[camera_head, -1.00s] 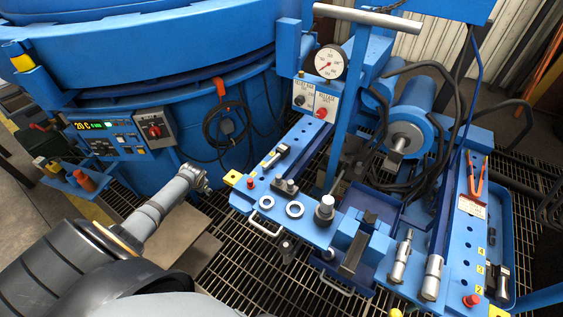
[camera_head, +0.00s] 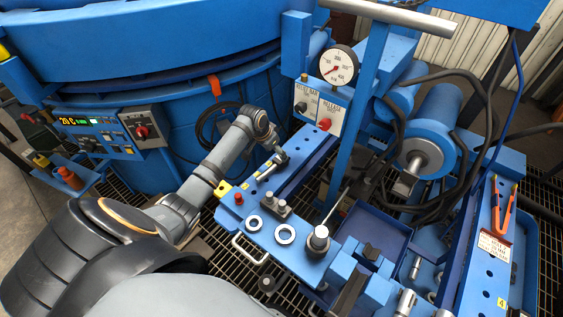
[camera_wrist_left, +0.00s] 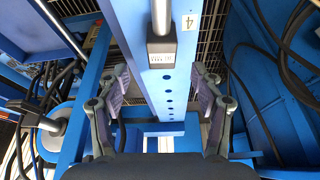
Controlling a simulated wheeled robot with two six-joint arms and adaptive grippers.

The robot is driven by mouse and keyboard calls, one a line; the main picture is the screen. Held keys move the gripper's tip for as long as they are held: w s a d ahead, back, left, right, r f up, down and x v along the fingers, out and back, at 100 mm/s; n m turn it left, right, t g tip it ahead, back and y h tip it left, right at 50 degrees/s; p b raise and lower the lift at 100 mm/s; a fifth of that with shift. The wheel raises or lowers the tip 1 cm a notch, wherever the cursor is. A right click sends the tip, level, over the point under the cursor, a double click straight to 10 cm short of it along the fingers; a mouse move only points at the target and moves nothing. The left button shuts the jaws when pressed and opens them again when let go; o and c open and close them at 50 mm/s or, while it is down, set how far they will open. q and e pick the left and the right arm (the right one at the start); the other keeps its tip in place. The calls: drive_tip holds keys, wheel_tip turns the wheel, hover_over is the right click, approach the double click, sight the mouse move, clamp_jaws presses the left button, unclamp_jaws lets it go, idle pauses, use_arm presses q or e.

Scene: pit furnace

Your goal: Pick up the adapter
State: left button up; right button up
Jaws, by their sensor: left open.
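A silver shaft with a dark square block and small printed text (camera_wrist_left: 162,47) lies on the blue rail in the wrist view; it may be the adapter, but I cannot be sure. In the head view a similar dark and silver tool (camera_head: 271,167) lies on the left blue rail, just below the end of my left arm. My left gripper (camera_wrist_left: 160,76) is open and empty, its two fingers on either side of the rail line, with the block beyond them. In the head view the left gripper (camera_head: 273,141) is small and its fingers are hard to make out. My right gripper is not in view.
Two metal rings (camera_head: 286,234), a stepped metal plug (camera_head: 318,240) and a red knob (camera_head: 239,198) are on the bench. A pressure gauge (camera_head: 338,66) on a blue post stands behind. The large blue furnace (camera_head: 165,50) is left. A blue tray (camera_head: 375,228) lies right.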

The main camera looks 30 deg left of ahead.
sight(279, 159)
use_arm(q)
drive_tip(key=x, duration=0.3)
drive_tip(key=b+x, duration=0.2)
drive_tip(key=x, duration=0.2)
drive_tip(key=shift+a+f, duration=0.1)
drive_tip(key=shift+f, duration=0.25)
drive_tip(key=shift+w+f, duration=0.15)
drive_tip(key=shift+f, duration=0.15)
drive_tip(key=shift+r, duration=0.1)
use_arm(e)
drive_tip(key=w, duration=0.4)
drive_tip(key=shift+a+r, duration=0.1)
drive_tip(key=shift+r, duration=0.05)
use_arm(q)
drive_tip(key=shift+c, duration=0.3)
clamp_jaws()
drive_tip(key=shift+r, duration=0.1)
